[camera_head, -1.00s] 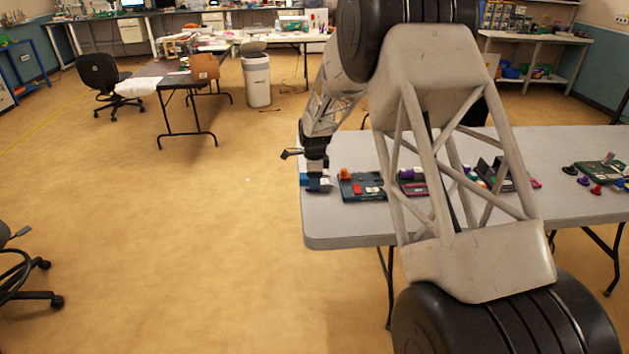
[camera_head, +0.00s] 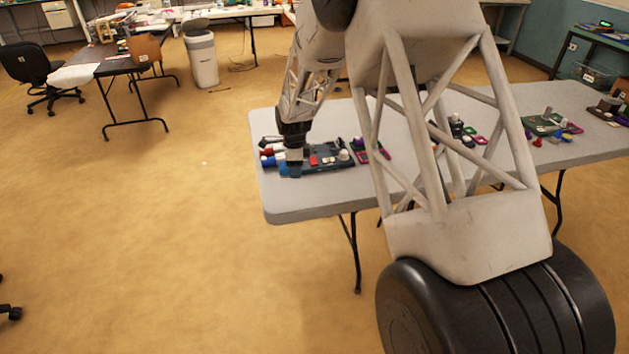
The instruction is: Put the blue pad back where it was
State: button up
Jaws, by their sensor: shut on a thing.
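The blue pad (camera_head: 286,171) shows as a small blue patch at the tip of my gripper (camera_head: 293,158). My gripper points down at the near left end of the grey table and is shut on the blue pad. It is over or just beside the left part of a dark board (camera_head: 338,163) carrying a red piece, white pieces and other small parts. The fingers are small and partly hidden. I cannot tell whether the pad touches the board or table.
Small blue and red pieces (camera_head: 267,157) lie left of my gripper. More boards, one of them green (camera_head: 545,124), lie farther right on the table (camera_head: 300,206). My arm hides the table's middle. The table's front left corner is bare.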

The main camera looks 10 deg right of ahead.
jog(key=s+d+f+m, duration=0.2)
jog(key=s+d, duration=0.6)
jog(key=s, duration=0.5)
send_over(320, 180)
jog(key=shift+s+f, duration=0.1)
jog(key=shift+f, duration=0.6)
jog(key=shift+f, duration=1.75)
jog(key=shift+f, duration=0.15)
jog(key=o, duration=0.6)
